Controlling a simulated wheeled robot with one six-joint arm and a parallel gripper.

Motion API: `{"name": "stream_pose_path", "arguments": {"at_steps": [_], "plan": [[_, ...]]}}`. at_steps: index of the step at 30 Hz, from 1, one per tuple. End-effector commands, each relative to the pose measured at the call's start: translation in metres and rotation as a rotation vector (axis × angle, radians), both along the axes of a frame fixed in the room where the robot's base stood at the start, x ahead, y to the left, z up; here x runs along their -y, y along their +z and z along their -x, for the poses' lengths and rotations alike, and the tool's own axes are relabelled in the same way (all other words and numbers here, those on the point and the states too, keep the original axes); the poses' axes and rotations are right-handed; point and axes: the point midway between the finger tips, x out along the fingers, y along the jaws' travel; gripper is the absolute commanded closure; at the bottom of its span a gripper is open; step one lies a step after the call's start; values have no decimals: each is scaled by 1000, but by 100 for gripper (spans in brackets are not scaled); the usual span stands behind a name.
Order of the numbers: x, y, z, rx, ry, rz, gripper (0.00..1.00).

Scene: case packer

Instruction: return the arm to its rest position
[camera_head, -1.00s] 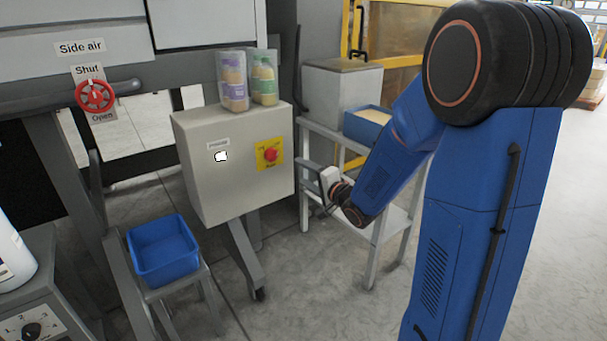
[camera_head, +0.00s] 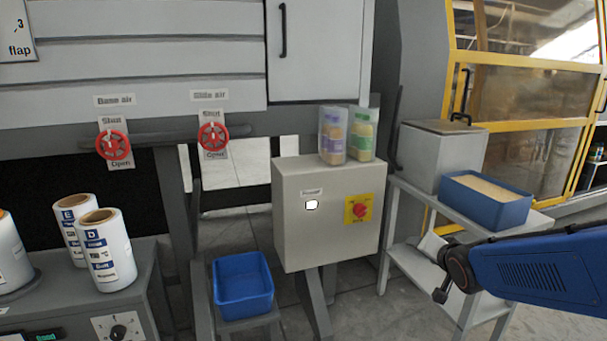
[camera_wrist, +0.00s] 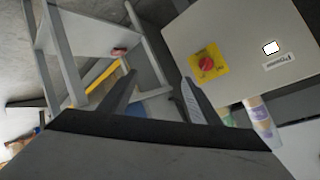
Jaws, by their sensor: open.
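My arm (camera_head: 545,268) reaches in from the right edge of the head view, its blue link lying nearly level. My gripper (camera_head: 428,248) is at its left end, in front of the small grey table and to the right of the grey control box. In the wrist view my gripper (camera_wrist: 158,88) shows two dark fingers spread apart with nothing between them. The control box (camera_wrist: 240,45) with its red knob is beyond the fingers at the upper right. The grey table frame (camera_wrist: 60,50) is beyond them at the upper left.
A blue bin (camera_head: 487,200) sits on the table (camera_head: 405,260). Another blue bin (camera_head: 242,285) stands low at the left. Red valve handles (camera_head: 213,136) and labelled rolls (camera_head: 108,250) are farther left. Floor shows between box and table.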

Motion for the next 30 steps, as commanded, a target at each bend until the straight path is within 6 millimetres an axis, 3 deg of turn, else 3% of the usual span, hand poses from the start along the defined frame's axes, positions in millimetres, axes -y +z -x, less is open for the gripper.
{"name": "stream_pose_path", "arguments": {"at_steps": [8,18,21,25,30], "plan": [[0,3,92,-228,87,214,43],[-22,-4,222,-505,346,374,43],[-29,-6,253,-560,426,397,43],[-35,-8,278,-602,498,413,43],[-37,-9,288,-619,528,421,43]]}}
